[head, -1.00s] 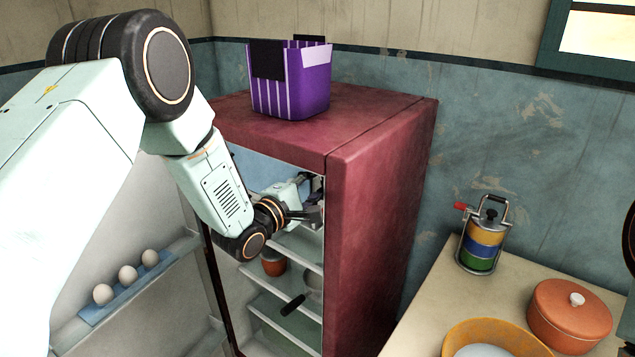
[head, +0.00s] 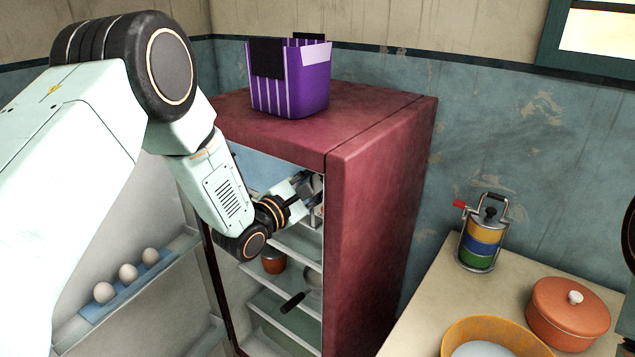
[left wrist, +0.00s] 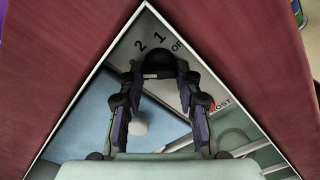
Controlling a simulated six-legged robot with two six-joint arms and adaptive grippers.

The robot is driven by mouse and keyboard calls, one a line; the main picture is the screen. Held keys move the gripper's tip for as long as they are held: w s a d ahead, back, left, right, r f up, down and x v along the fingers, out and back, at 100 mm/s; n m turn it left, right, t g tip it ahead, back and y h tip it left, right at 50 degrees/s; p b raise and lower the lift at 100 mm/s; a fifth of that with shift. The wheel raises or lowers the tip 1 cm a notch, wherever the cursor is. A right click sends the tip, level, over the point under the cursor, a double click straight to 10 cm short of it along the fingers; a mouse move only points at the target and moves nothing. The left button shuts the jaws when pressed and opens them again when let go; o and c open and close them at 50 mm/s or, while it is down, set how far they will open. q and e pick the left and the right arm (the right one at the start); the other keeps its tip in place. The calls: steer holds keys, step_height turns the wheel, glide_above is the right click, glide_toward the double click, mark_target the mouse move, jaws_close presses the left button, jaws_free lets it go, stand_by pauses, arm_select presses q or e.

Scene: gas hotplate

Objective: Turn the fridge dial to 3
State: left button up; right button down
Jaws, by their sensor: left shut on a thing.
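The red fridge (head: 375,190) stands open, and my left arm reaches into its upper part. My left gripper (left wrist: 158,78) is shut on the dark dial (left wrist: 158,60), with one finger on each side of it. The dial's pointer and the number 3 cannot be made out. In the head view the gripper (head: 310,188) is partly hidden and the dial cannot be made out. My right gripper is not in view.
A purple basket (head: 290,85) stands on the fridge. Shelves below my gripper hold an orange pot (head: 273,262) and a dark-handled pan (head: 293,302). Several eggs (head: 128,272) sit in the open door at left. A counter (head: 415,310) with pots stands at right.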

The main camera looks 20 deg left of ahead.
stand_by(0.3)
arm_select(q)
steer(key=o, duration=0.9)
steer(key=shift+v, duration=5.95)
steer(key=shift+r, duration=0.1)
